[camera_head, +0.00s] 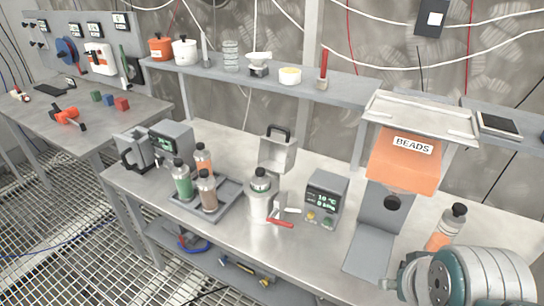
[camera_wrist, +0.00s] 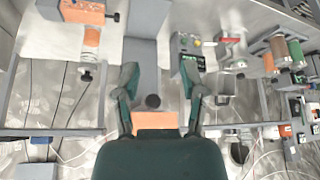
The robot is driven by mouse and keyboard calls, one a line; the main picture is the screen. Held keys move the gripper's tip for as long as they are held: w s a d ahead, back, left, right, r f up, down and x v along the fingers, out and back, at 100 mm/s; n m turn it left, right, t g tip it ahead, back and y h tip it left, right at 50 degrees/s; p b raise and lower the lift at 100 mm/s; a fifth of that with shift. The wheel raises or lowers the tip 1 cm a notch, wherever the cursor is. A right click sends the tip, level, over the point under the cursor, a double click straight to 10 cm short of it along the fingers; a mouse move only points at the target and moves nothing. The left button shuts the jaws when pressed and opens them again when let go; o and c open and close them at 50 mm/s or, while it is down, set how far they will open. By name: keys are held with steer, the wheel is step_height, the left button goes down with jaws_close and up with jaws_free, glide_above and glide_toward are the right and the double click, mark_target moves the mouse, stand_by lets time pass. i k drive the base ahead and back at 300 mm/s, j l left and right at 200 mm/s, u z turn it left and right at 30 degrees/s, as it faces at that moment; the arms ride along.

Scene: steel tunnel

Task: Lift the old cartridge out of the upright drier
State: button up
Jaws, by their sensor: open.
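The upright drier (camera_head: 260,205) is a silver cylinder standing on the bench in the head view.
Several bottles (camera_head: 207,190) stand in a grey tray (camera_head: 230,205) left of the drier. The orange bead dispenser (camera_head: 403,165) and an orange bottle (camera_head: 440,236) are further right. A shelf (camera_head: 330,87) runs behind.

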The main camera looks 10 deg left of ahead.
mark_target(260, 181)
steer(key=i+j+u, duration=0.15)
steer(key=j, duration=0.35)
steer(key=i+j+u, duration=0.15)
steer(key=i+j, duration=0.2)
steer(key=i+j+u, duration=0.15)
steer(key=j, duration=0.4)
steer(key=i, duration=0.1)
